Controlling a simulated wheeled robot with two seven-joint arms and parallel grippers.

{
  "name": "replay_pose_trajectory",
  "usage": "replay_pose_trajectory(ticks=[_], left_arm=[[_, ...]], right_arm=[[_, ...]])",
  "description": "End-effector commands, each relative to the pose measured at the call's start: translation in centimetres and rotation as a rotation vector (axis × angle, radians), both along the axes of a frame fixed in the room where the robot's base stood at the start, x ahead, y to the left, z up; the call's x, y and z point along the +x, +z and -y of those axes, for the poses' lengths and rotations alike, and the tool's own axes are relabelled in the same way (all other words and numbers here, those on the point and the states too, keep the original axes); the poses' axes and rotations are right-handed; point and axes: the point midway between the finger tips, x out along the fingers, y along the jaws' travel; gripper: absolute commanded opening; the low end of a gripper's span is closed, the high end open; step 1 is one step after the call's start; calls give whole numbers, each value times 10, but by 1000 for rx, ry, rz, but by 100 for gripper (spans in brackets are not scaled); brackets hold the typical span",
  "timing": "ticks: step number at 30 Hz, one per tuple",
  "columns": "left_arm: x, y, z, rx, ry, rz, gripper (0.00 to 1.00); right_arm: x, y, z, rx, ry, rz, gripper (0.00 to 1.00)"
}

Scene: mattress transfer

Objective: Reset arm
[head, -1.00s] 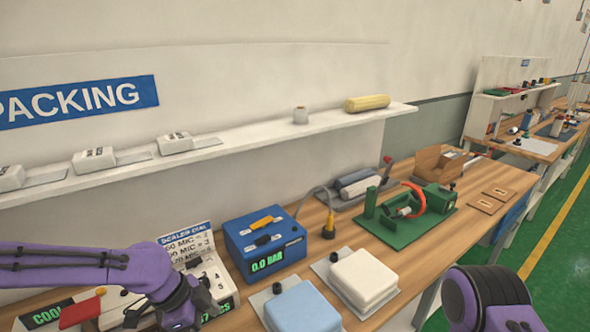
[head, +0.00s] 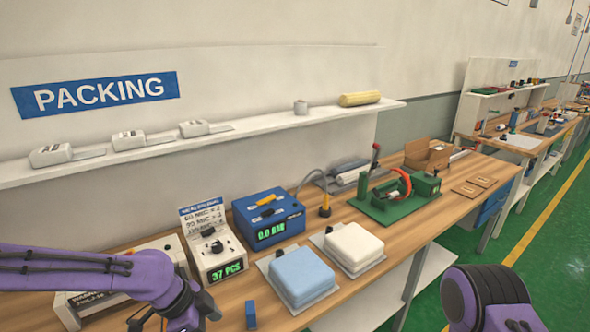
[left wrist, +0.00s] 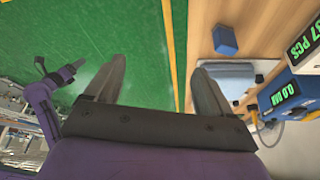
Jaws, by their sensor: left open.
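My left arm (head: 90,272) comes in from the left in the head view, over the front left of the packing bench. In the left wrist view my left gripper (left wrist: 158,80) is open and empty, its two grey fingers apart above the green floor and the bench edge. In the head view its fingers are partly cut off at the bottom edge. My right arm (head: 487,298) shows at the lower right over the floor; its gripper is out of frame.
The wooden bench (head: 225,295) holds a counter box (head: 215,250), a blue gauge box (head: 268,218), a blue pad (head: 301,275), a white pad (head: 353,246) and a green clamp device (head: 395,200). A small blue block (head: 251,315) lies near the front edge. A white shelf (head: 260,133) runs behind.

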Motion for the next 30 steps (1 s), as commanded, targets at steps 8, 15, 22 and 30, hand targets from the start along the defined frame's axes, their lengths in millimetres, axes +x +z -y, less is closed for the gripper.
replay_pose_trajectory(ticks=[8,15,22,30], left_arm=[[-13,-61,12,-52,206,-94,83],[-39,-151,16,-88,559,-219,83],[-106,-287,-16,-31,1159,-308,83],[-210,-375,-117,113,1829,-53,83]], right_arm=[[1,-17,0,0,0,2,59],[1,-41,0,0,0,1,59],[1,-83,0,0,0,1,59],[2,-123,0,0,0,1,59]])
